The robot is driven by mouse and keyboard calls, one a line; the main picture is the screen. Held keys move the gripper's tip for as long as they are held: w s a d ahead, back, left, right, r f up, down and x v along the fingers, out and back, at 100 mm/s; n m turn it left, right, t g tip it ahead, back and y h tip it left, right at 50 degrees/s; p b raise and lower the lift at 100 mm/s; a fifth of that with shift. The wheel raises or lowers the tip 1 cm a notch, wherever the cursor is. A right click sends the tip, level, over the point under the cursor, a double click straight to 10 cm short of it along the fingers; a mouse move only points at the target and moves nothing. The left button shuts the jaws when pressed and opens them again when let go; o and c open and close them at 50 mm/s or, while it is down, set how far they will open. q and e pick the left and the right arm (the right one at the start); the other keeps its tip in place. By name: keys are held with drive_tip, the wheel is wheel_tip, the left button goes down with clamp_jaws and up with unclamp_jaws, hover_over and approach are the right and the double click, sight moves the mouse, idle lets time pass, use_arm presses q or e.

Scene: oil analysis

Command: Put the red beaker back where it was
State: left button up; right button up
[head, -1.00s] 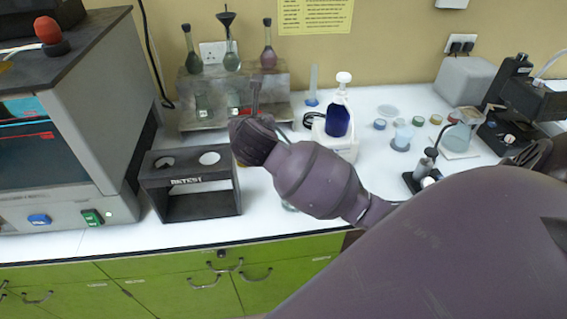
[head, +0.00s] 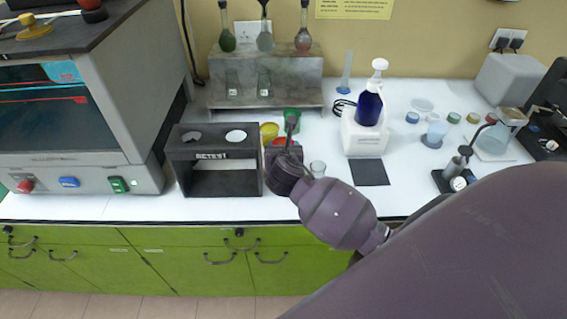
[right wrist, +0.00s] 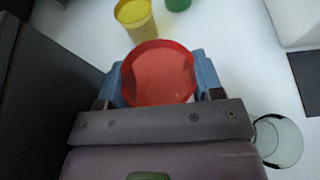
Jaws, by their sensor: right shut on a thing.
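The red beaker (right wrist: 158,72) is between the blue finger pads of my right gripper (head: 284,150), which is shut on it. In the head view only a bit of red (head: 281,141) shows; the gripper hides the rest. The gripper is low over the white bench, just right of the black RETEST rack (head: 217,188). A yellow beaker (head: 269,132) and a green beaker (head: 292,118) stand behind it. I cannot tell whether the red beaker touches the bench. My left gripper is not in view.
A clear glass beaker (head: 317,169) stands close to the right of my gripper; it also shows in the right wrist view (right wrist: 280,141). A metal shelf (head: 300,85) with flasks and clear beakers is behind. A blue bottle (head: 369,105) on a white device (head: 364,137) stands further right.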

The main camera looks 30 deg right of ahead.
drive_tip(key=shift+f+b, duration=0.35)
drive_tip(key=shift+f, duration=2.25)
drive_tip(key=shift+f, duration=0.1)
drive_tip(key=o, duration=1)
